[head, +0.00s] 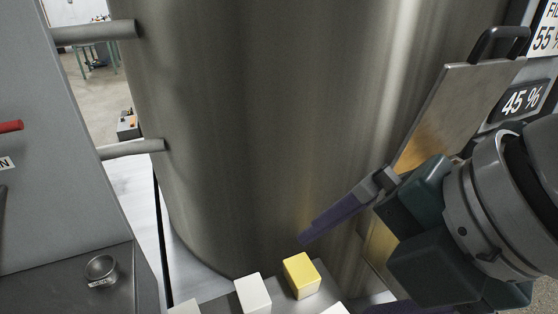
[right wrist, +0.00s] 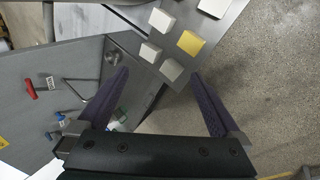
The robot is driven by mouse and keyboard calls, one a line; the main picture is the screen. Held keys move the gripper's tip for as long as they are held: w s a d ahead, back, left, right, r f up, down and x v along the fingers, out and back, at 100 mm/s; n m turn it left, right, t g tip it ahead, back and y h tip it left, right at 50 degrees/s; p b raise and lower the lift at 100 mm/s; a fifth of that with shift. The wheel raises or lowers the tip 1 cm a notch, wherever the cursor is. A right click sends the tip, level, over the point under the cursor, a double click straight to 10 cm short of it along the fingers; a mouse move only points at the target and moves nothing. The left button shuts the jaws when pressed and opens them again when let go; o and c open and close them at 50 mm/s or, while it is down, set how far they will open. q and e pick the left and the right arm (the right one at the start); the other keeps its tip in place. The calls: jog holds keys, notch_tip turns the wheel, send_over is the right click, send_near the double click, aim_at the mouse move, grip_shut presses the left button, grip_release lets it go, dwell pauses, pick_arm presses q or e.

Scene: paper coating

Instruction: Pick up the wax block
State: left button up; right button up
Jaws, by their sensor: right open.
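A yellow block (head: 301,276), wax-like in colour, sits on a grey metal tray at the bottom of the head view. It also shows in the right wrist view (right wrist: 190,43), among several white blocks. My right gripper (right wrist: 158,75) is open and empty, its two purple fingers spread. In the head view the right gripper (head: 338,272) is just right of the yellow block, with one finger reaching above it, apart from it. My left gripper is not in view.
White blocks (head: 253,293) stand close beside the yellow one. A large metal drum (head: 260,130) rises behind them. A metal plate with a dark handle (head: 455,110) stands at the right.

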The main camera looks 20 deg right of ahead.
jog(key=w+d+f+n+b, duration=0.1)
jog(key=d+f+n+b, duration=0.2)
jog(key=f+n+b, duration=0.2)
jog(key=w+d+f+n+h+b, duration=0.1)
jog(key=f+n+b, duration=0.4)
jog(key=f+b, duration=0.6)
jog(key=w+d+f+n+h+b, duration=0.1)
jog(key=d+f+n+b, duration=0.3)
jog(key=f+b, duration=0.4)
jog(key=shift+w+d+f+n+g, duration=0.1)
jog(key=shift+w+f+n+g, duration=0.1)
jog(key=shift+f, duration=0.5)
jog(key=shift+w+d+f+n+g, duration=0.1)
jog(key=shift+w+f, duration=0.15)
jog(key=shift+f, duration=0.5)
jog(key=shift+w+d+f+n+g, duration=0.1)
jog(key=shift+w+f, duration=0.1)
jog(key=shift+f, duration=0.5)
jog(key=b+x, duration=0.2)
jog(key=x, duration=0.3)
jog(key=shift+w+a+f, duration=0.1)
jog(key=shift+w, duration=0.15)
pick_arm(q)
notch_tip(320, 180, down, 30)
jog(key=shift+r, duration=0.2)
